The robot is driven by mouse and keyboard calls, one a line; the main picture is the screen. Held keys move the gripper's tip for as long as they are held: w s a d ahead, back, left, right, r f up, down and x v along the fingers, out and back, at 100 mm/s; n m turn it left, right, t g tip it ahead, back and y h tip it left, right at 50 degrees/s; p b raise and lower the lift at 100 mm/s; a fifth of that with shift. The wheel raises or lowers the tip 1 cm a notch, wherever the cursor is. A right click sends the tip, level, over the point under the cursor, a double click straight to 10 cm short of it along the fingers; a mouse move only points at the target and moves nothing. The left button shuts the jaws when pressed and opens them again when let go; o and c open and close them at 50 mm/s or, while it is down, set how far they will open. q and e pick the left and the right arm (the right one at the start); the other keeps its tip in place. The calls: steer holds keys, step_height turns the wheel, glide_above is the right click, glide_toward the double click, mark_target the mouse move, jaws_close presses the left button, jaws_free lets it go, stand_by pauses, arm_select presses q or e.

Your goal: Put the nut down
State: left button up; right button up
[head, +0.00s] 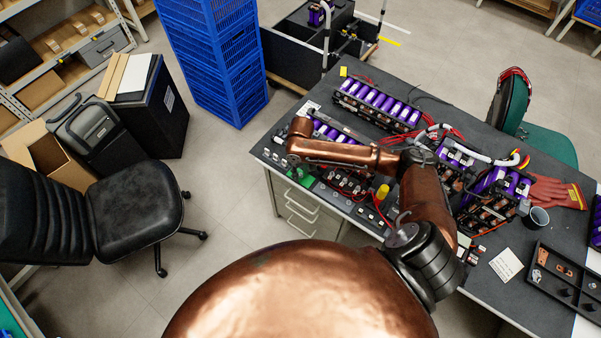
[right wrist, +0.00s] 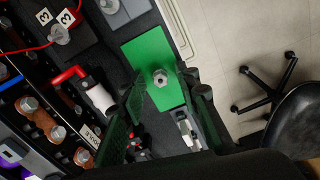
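In the right wrist view, a grey metal nut (right wrist: 160,77) sits on a green pad (right wrist: 148,48), seen from above with its hole showing. My right gripper (right wrist: 166,84) is open, with its two dark fingers apart on either side of the nut. Gaps show between the nut and both fingers. In the head view, part of the green pad (head: 304,180) shows on the bench below the end of my right arm. The nut cannot be made out there, and the right fingers are largely hidden by the arm. My left gripper is not in view.
The dark bench (head: 500,235) carries purple battery modules (head: 377,103), red cables and a black parts tray (head: 565,283). Beside the pad are a red-handled tool (right wrist: 70,75) and bolted copper busbars (right wrist: 45,122). The bench edge is close to the pad, with an office chair (head: 135,205) beyond.

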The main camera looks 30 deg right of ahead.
mark_target(301, 175)
step_height(301, 175, up, 12)
steer(key=p, duration=0.1)
steer(key=shift+r+p, duration=0.15)
steer(key=shift+p, duration=0.25)
